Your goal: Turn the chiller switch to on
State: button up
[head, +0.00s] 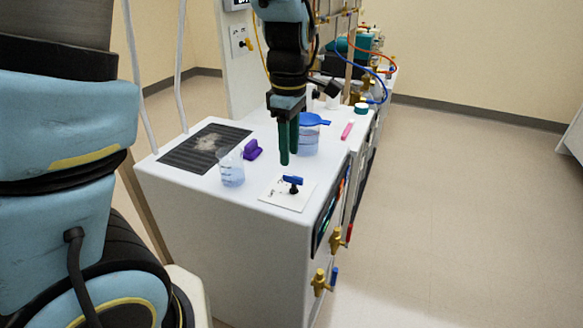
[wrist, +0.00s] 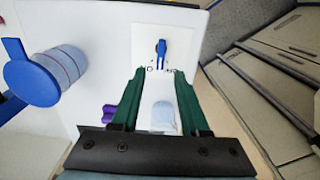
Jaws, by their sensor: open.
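A beaker (head: 231,170) and a purple block (head: 252,150) stand left of the switch. A blue-lidded container (head: 309,138) is behind my fingers. A dark grille (head: 204,147) lies at left; brass valves (head: 319,283) stick out from the cabinet's right side. The floor at right is clear.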

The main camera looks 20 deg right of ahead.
aim_at(289, 175)
notch_tip(289, 175, down, 6)
jog(key=shift+a+r, duration=0.1)
jog(key=shift+c, duration=0.2)
grip_shut()
dwell(0.3)
